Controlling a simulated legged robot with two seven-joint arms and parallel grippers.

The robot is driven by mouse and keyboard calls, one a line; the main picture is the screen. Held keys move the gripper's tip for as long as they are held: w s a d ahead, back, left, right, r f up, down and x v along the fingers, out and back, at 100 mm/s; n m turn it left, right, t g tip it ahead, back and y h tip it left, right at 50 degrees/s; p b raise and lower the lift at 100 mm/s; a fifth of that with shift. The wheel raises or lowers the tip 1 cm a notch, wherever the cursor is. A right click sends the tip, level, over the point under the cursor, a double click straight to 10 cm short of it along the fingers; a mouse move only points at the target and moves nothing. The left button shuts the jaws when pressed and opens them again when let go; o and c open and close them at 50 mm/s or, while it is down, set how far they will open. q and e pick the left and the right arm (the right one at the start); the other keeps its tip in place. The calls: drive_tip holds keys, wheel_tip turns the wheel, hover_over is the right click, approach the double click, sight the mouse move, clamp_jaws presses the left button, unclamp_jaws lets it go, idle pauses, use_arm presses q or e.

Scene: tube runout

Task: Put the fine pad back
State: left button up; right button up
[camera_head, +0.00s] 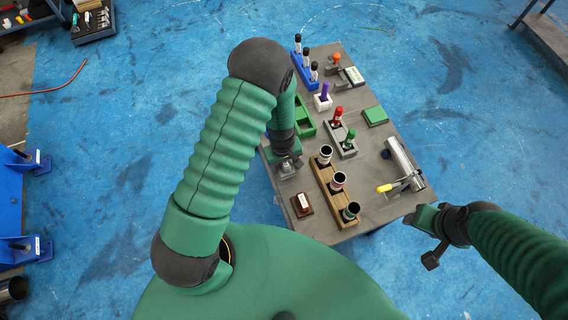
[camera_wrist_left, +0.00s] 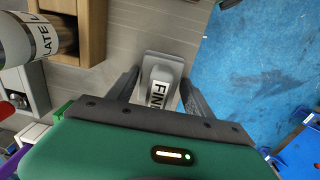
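The fine pad (camera_wrist_left: 159,92) is a grey block with a raised grip and a white label, of which "FIN" shows in the left wrist view. It sits on the grey table near its left edge; in the head view its grey body (camera_head: 287,172) shows just below my left gripper (camera_head: 290,160). My left gripper (camera_wrist_left: 160,90) is open, with one dark finger on either side of the pad; I cannot tell whether they touch it. My right gripper (camera_head: 430,240) hangs off the table's right front corner; its fingers are unclear.
A green tray (camera_head: 302,127) lies behind my left gripper. A wooden rack (camera_head: 322,177) with dark-topped tubes stands right of it, and a brown labelled block (camera_head: 302,205) in front. Grey, white and blue holders, a green block (camera_head: 375,115) and a metal trough (camera_head: 402,160) fill the rest.

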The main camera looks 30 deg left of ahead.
sight(286, 164)
use_arm(q)
drive_tip(key=shift+o, duration=1.1)
drive_tip(key=shift+d, duration=0.1)
drive_tip(key=shift+w+d+r, duration=0.1)
drive_tip(key=shift+d+r, duration=0.05)
drive_tip(key=shift+d, duration=0.45)
drive_tip(key=shift+r, duration=0.2)
drive_tip(key=r, duration=0.2)
drive_tip(key=r+p, duration=0.1)
drive_tip(key=r, duration=0.2)
drive_tip(key=a+r, duration=0.1)
drive_tip(key=r, duration=0.1)
drive_tip(key=shift+r, duration=0.15)
drive_tip(key=s+d+r+m+t, duration=0.1)
drive_tip(key=s+r+m, duration=0.3)
drive_tip(key=r, duration=0.4)
drive_tip(key=s+r+m+t, duration=0.1)
drive_tip(key=s+r+m, duration=0.3)
drive_tip(key=r, duration=0.4)
drive_tip(key=shift+d+m+p, duration=0.35)
drive_tip(key=shift+m, duration=0.45)
use_arm(e)
drive_tip(key=shift+w+d+r, duration=0.15)
drive_tip(key=shift+d+r, duration=0.45)
drive_tip(key=shift+r, duration=0.1)
